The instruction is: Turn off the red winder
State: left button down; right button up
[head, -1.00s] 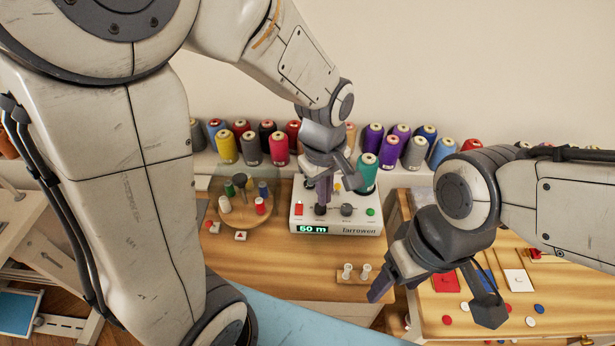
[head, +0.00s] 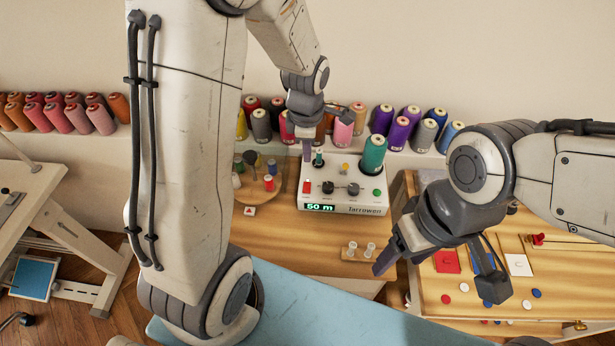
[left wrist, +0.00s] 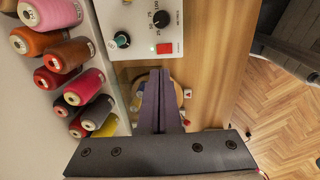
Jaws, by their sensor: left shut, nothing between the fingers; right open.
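The winder (head: 342,198) is a white box lettered "Tarrowen", on the wooden table. Its lit display (head: 320,207) reads "50 m". A red switch (head: 307,187) sits at its left, black knobs in the middle and a green button or lamp (head: 377,193) at the right. A teal thread cone (head: 373,154) stands at its back right. In the left wrist view the red switch (left wrist: 164,48) is ahead of the fingers. My left gripper (head: 308,150) is shut and empty, above the winder's back left. My right gripper (head: 440,276) is open and empty, front right of the winder.
Several thread cones (head: 262,125) line the shelf behind. A round spool stand (head: 248,187) is left of the winder, partly behind my left arm. A small holder with two white spools (head: 361,253) stands in front. The right table (head: 540,260) holds cards and discs.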

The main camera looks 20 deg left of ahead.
aim_at(308, 184)
pick_arm(q)
jog(key=f, duration=0.4)
jog(key=w+f+p, duration=0.1)
jog(key=f, duration=0.7)
jog(key=shift+w+a, duration=0.2)
pick_arm(e)
jog(key=shift+r, duration=0.75)
pick_arm(q)
jog(key=shift+f, duration=0.1)
pick_arm(e)
jog(key=shift+f, duration=0.1)
